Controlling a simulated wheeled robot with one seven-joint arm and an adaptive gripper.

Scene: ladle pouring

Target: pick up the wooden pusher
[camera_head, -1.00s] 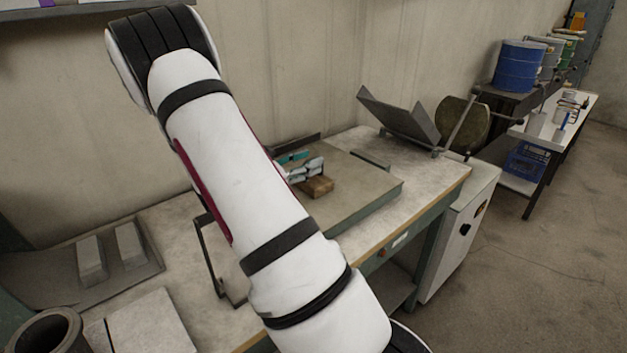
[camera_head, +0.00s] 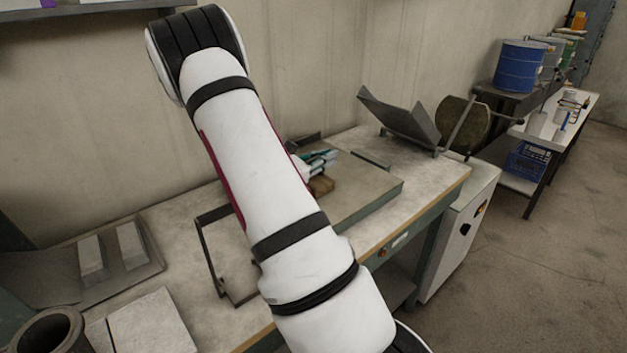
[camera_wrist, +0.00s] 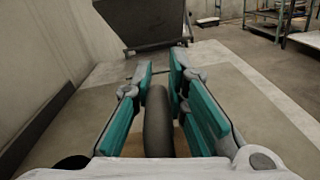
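The wooden pusher (camera_head: 321,186) is a small brown block on the grey slab, partly hidden by my arm and gripper in the head view. In the wrist view, a dark rounded upright part (camera_wrist: 158,125), seemingly its handle, stands between my fingers, with brown wood showing low beside it. My gripper (camera_head: 322,160) is at the pusher, its teal-padded fingers on either side of the handle. In the wrist view, my gripper (camera_wrist: 162,88) is open, with gaps visible between the pads and the handle.
The slab (camera_head: 370,195) lies on the workbench (camera_head: 435,178). An angled dark metal tray (camera_head: 402,120) stands beyond it at the right end, and also shows ahead in the wrist view (camera_wrist: 150,22). A thin metal frame (camera_head: 208,255) and two pale bars are left of my arm.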

